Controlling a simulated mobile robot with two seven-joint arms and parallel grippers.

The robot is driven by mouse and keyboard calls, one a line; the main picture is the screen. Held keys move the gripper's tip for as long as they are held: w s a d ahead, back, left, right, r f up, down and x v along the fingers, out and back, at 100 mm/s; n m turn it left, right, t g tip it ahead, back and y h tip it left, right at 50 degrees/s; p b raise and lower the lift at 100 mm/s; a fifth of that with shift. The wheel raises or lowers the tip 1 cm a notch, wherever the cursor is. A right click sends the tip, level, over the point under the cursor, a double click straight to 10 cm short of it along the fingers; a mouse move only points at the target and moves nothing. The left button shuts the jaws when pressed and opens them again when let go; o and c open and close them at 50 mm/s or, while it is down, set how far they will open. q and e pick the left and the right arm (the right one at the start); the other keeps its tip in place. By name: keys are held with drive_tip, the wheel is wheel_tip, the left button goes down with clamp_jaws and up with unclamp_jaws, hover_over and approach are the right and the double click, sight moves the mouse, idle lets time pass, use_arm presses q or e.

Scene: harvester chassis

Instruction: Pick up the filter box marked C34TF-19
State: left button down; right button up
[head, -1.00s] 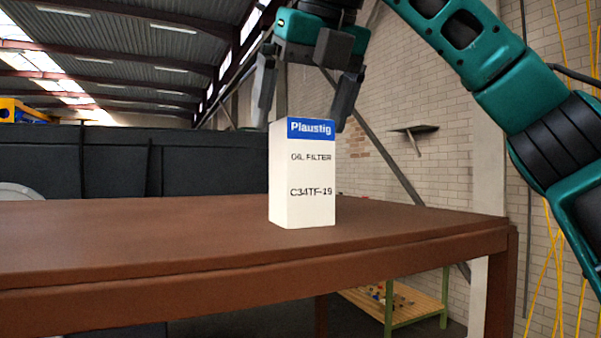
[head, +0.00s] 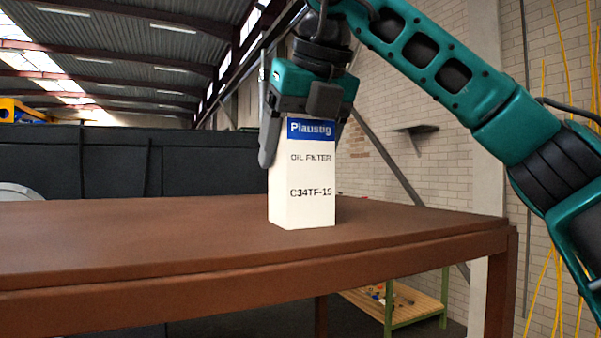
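The filter box (head: 304,180) is a tall white carton with a blue "Plaustig" band, "OIL FILTER" and "C34TF-19" on its front. It stands upright on the brown table in the head view. My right gripper (head: 305,148) comes down from above over the top of the box, with its palm just above the box top. One finger is at the box's left side; the other is at the right side, partly hidden behind the box. The fingers look spread around the box; whether they touch it is not clear. My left gripper is not in view.
The brown table (head: 130,236) is otherwise bare, with free room left of the box. Its right edge is a short way right of the box. A low wooden shelf (head: 415,307) with green legs stands below, behind the table. A brick wall (head: 450,175) rises behind on the right.

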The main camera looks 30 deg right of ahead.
drive_tip(key=c, duration=0.9)
drive_tip(key=shift+c, duration=0.2)
drive_tip(key=shift+r, duration=0.15)
